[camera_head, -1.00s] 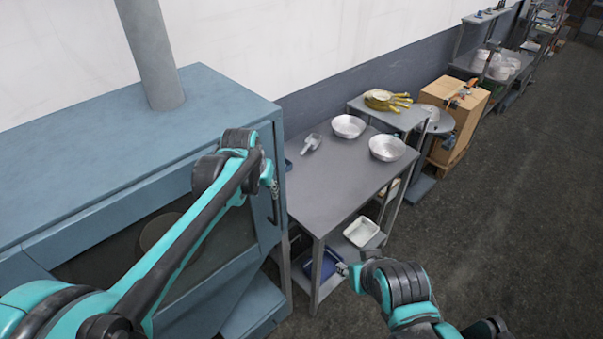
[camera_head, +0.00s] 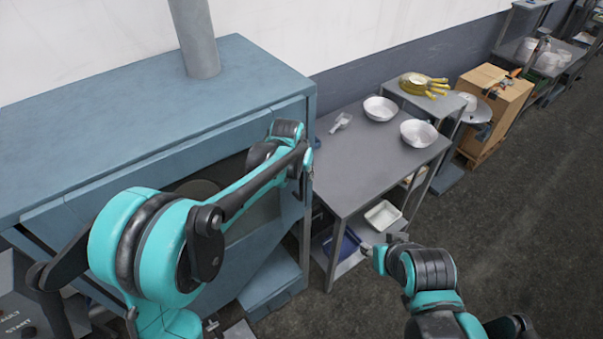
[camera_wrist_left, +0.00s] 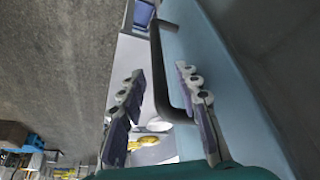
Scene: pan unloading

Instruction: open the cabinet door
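The blue-grey cabinet (camera_head: 120,110) stands at the left in the head view. Its front door has a dark window (camera_head: 255,215), partly hidden by my left arm, and I see no clear gap at its right edge. My left gripper (camera_head: 308,165) is at that right edge, small and partly hidden. In the left wrist view the dark bar handle (camera_wrist_left: 165,75) stands off the blue door face. The left gripper (camera_wrist_left: 160,100) shows there with fingers apart, one on each side of the handle's near end. My right gripper (camera_head: 368,252) is beside the table's lower shelf; its fingers are too small to judge.
A grey metal table (camera_head: 365,165) with bowls (camera_head: 418,133) and a scoop (camera_head: 341,121) stands close to the right of the cabinet. Its lower shelf holds a white tray (camera_head: 382,215) and a blue bin (camera_head: 345,243).

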